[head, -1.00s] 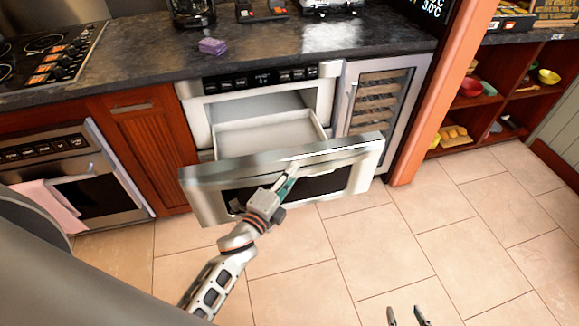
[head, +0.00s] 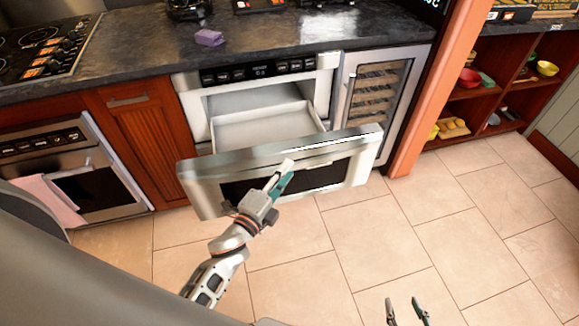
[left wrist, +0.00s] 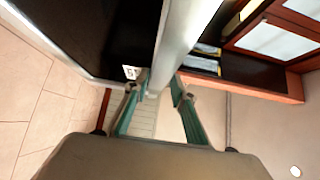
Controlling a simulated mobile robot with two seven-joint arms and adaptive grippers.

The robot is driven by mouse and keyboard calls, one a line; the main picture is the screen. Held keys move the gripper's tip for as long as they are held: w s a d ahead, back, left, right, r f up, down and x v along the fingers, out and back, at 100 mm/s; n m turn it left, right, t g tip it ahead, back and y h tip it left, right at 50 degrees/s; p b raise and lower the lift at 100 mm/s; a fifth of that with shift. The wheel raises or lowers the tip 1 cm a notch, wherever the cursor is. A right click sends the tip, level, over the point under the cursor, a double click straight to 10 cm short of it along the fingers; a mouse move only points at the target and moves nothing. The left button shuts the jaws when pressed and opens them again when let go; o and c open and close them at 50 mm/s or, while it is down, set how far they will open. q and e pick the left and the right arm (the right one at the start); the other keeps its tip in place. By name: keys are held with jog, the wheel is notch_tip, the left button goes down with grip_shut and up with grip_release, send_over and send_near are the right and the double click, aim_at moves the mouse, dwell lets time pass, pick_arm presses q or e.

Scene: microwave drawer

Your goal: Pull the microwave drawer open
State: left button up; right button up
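The microwave drawer (head: 205,180) is pulled out below its control panel (head: 262,70), with its pale inner tray (head: 262,128) showing behind the silver front. My left gripper (head: 281,174) is at the drawer front, by the handle bar (head: 335,158). In the left wrist view, its two green fingers (left wrist: 160,82) stand apart on either side of the silver bar (left wrist: 186,35); exact contact is hard to see. My right gripper (head: 406,308) is open and empty at the bottom edge of the head view, away from the drawer.
A dark countertop (head: 290,40) runs above, with a purple block (head: 209,37) on it. A stove oven (head: 85,185) with a pink towel (head: 50,200) is at left. A wine cooler (head: 378,100) and an orange post (head: 440,90) are at right. The tiled floor (head: 400,240) is clear.

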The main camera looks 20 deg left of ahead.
pick_arm(q)
jog(key=s+a, duration=0.1)
jog(key=s, duration=0.8)
jog(key=shift+a, duration=0.4)
jog(key=s+f+n+g, duration=0.7)
jog(key=s+f+n, duration=0.4)
jog(key=f+n, duration=0.4)
jog(key=shift+s+n+y, duration=0.25)
jog(key=shift+n+y, duration=0.15)
jog(key=shift+n, duration=0.1)
